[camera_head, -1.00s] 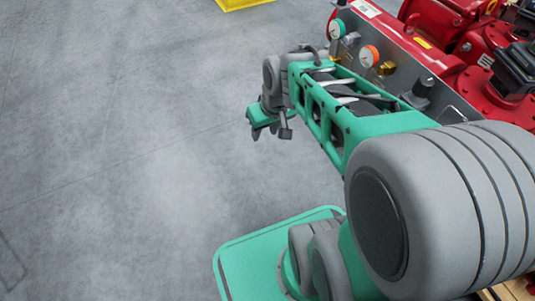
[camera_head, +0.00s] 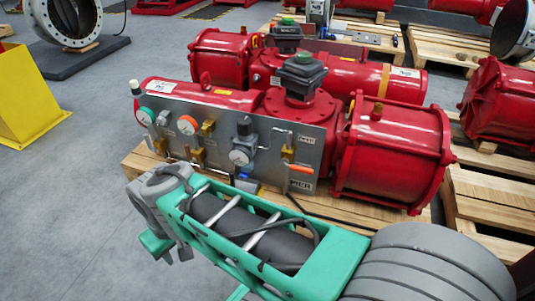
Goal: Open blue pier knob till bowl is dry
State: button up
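No bowl shows, and I cannot tell which part is the blue pier knob. A small blue part (camera_head: 245,184) sits at the lower edge of the grey panel (camera_head: 222,128), below a white-faced gauge (camera_head: 239,157). The panel also bears a green-ringed gauge (camera_head: 146,116), an orange-ringed gauge (camera_head: 187,125), brass fittings and an orange lever (camera_head: 300,168). The panel is on the near side of a red actuator (camera_head: 300,104). My gripper (camera_head: 168,252) hangs at the lower left, in front of the panel's left end and apart from it. Its fingers are partly hidden by my wrist.
The actuator rests on a wooden pallet (camera_head: 330,205). More red actuators and pallets stand behind and to the right. A yellow block (camera_head: 35,95) and a large grey ring flange (camera_head: 68,20) are at the left.

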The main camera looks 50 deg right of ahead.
aim_at(244, 175)
jog(key=z, duration=1.35)
